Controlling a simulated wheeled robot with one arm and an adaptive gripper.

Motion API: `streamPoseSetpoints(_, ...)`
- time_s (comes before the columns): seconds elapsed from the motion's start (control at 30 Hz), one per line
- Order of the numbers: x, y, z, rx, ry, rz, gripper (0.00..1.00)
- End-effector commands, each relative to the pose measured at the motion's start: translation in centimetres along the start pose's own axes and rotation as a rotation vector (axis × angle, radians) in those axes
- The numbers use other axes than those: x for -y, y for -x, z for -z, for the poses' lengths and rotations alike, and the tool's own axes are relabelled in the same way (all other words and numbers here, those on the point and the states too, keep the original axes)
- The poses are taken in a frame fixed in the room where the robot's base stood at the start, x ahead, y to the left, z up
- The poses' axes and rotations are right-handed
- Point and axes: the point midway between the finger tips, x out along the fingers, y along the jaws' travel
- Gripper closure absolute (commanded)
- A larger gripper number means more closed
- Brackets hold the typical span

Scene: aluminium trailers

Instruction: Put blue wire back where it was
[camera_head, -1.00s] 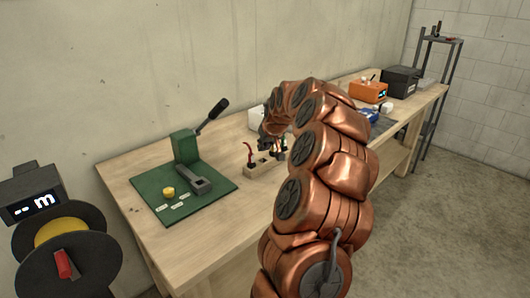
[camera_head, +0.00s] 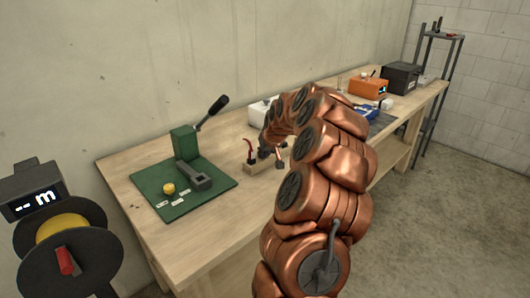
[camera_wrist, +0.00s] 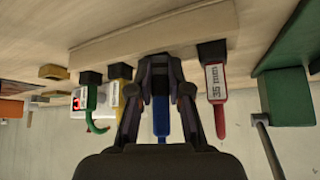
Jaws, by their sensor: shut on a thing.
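The blue wire (camera_wrist: 160,120) is in the wrist view between the two fingers of my gripper (camera_wrist: 162,72), which is shut on its upper part. The fingertips are at the front of a wooden rack (camera_wrist: 190,28); they hide the wire's end, so I cannot tell whether it is seated. A red wire (camera_wrist: 216,112) tagged 35 mm hangs from the rack on the right. A green wire (camera_wrist: 91,98) and a yellow wire (camera_wrist: 114,92) are on the left. In the head view the rack (camera_head: 256,168) is on the workbench, partly behind my gripper (camera_head: 264,153).
A green press (camera_head: 186,143) on a green base stands left of the rack on the workbench (camera_head: 140,185). A white device (camera_head: 260,112) is behind my gripper. An orange box (camera_head: 368,88) and a black box (camera_head: 400,79) are farther back. A wire spool (camera_head: 62,245) stands at left.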

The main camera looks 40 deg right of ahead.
Motion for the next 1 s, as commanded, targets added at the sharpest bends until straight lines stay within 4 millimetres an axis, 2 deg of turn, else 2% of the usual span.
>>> streamPoseSetpoints(0.17,0.0,-0.2,-0.1,0.000,0.000,0.000,1.00)
streamPoseSetpoints(0.2,0.0,-0.2,-0.1,0.000,0.000,0.000,0.80)
streamPoseSetpoints(0.3,0.0,-0.2,-0.1,0.000,0.000,0.000,0.72)
streamPoseSetpoints(0.67,0.0,-0.1,0.0,0.000,0.000,0.000,0.72)
streamPoseSetpoints(0.9,0.0,1.1,0.8,0.000,0.000,0.000,0.72)
streamPoseSetpoints(1.0,0.0,1.8,0.5,-0.001,0.000,0.000,0.72)
